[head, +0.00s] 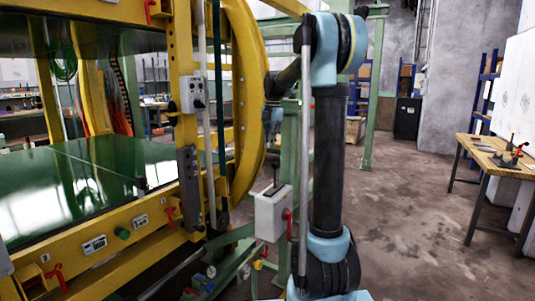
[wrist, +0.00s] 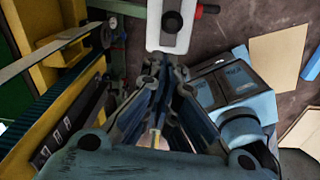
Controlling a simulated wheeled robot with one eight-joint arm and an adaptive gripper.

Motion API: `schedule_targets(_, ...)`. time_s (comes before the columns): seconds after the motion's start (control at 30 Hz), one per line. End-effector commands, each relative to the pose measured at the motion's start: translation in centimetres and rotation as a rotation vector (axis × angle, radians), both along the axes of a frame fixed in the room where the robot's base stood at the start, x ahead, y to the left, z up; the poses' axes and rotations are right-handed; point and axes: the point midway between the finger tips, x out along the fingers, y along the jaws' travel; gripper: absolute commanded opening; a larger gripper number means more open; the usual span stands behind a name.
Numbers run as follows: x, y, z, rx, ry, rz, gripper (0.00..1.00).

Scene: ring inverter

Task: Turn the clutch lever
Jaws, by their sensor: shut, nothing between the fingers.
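A pale grey box (head: 268,218) stands on the green frame beside the yellow ring. A thin lever with a dark tip (head: 275,172) rises from its top, and a red handle (head: 288,216) sits on its right side. I cannot tell which is the clutch lever. In the wrist view, the box (wrist: 182,40) is at top centre, with the lever's round black knob (wrist: 172,22) in front of it and the red handle (wrist: 208,9) to its right. My gripper (head: 271,118) hangs above the box, apart from it. Its fingers (wrist: 165,75) are shut and empty, below the knob in the picture.
The yellow ring (head: 247,100) and its frame with a green platform (head: 90,180) fill the left side. A green post (head: 375,90) stands behind my arm. A wooden workbench (head: 500,155) is at the right. The floor (head: 410,220) between is clear.

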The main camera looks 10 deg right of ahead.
Motion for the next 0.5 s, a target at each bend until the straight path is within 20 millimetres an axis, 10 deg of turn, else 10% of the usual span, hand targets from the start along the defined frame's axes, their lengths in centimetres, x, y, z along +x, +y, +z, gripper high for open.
schedule_targets(0.5, 1.6, -0.9, 0.4, -0.015, -0.049, -0.53, 0.0)
